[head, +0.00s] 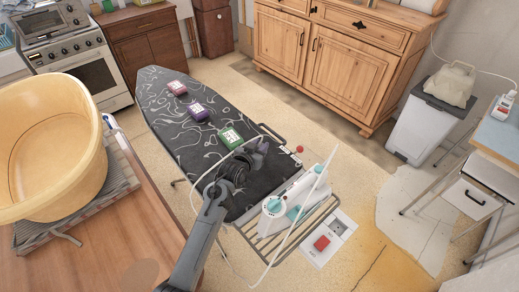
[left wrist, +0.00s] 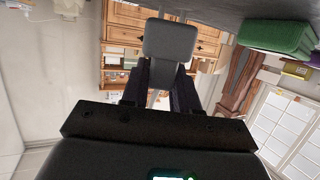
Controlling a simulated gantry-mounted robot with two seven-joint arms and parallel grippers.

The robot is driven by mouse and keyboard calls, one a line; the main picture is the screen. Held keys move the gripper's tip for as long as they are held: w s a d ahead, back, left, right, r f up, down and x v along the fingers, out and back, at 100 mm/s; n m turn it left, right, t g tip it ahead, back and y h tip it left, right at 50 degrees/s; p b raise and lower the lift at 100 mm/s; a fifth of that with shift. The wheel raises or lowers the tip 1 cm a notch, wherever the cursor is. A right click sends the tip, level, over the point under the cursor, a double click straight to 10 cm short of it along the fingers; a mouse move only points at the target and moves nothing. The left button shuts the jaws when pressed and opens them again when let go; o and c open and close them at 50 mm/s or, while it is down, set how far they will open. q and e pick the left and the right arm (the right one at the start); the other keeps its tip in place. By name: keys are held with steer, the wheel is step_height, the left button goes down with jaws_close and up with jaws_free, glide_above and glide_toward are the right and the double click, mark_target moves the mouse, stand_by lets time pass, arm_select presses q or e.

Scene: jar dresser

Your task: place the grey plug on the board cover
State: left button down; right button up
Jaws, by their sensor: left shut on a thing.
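The grey plug (left wrist: 170,40) is between the two dark fingers of my left gripper (left wrist: 168,85) in the left wrist view. My left gripper (head: 260,148) is shut on it and shows over the right side of the ironing board in the head view, where the gripper mostly hides the plug. The board cover (head: 170,125) is dark grey with white swirls. I cannot tell whether the plug touches it. My right gripper is not in view.
Red (head: 177,88), purple (head: 197,112) and green (head: 231,138) packs lie on the board, the green one just left of my gripper. A white-and-teal iron (head: 290,200) rests on the rack (head: 262,243). A white cord loops around my arm.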

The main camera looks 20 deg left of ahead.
arm_select(q)
steer(key=shift+f, duration=0.6)
steer(key=shift+f, duration=0.15)
steer(key=c, duration=0.8)
jaws_free()
steer(key=shift+c, duration=0.2)
